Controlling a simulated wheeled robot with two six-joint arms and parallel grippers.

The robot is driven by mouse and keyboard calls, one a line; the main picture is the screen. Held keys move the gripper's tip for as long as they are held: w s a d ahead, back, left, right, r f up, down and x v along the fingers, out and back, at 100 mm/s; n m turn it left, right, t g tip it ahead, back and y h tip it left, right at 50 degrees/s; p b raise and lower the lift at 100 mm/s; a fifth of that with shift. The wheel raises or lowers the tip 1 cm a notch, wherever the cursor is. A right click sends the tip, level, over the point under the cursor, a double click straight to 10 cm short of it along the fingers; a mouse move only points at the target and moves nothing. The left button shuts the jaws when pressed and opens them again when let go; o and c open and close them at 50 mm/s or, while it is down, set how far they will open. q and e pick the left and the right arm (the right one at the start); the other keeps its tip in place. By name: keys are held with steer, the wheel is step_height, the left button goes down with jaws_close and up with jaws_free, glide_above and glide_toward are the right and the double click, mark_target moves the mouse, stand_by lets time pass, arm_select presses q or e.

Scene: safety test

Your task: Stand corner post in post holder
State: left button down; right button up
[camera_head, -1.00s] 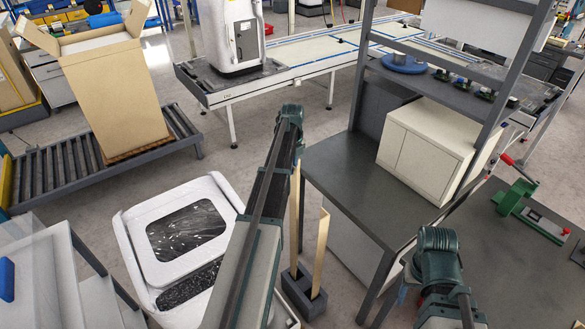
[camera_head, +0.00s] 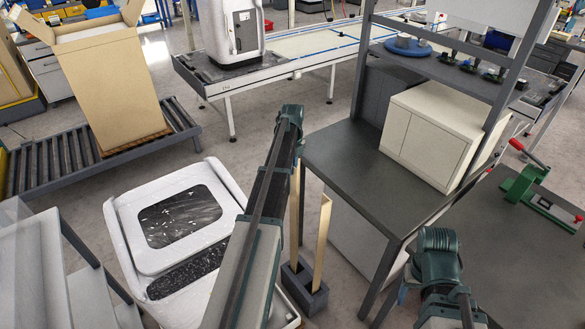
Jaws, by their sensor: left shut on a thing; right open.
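The post holder (camera_head: 304,301) is a dark grey block on the floor, right of my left arm. One pale wooden post (camera_head: 322,240) stands upright at its right part. A second pale post, the corner post (camera_head: 294,215), is upright beside my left arm. Its lower end meets the holder's left part; I cannot tell whether it is in the socket or behind it. My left gripper (camera_head: 299,165) is mostly hidden by its own arm, at the upper end of this post, and appears shut on it. My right arm shows at lower right; its gripper fingers are hidden.
A dark workbench (camera_head: 345,170) with a cream cabinet (camera_head: 430,138) is close right of the posts. A roller conveyor (camera_head: 65,165) with a cardboard box (camera_head: 105,80) is at upper left. Floor behind the bin is clear.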

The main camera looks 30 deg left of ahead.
arm_select(q)
steer(key=shift+f+b, duration=1.4)
steer(key=shift+f, duration=0.35)
steer(key=c, duration=0.6)
jaws_free()
steer(key=shift+r, duration=0.15)
step_height(320, 180, up, 7)
steer(key=p, duration=0.7)
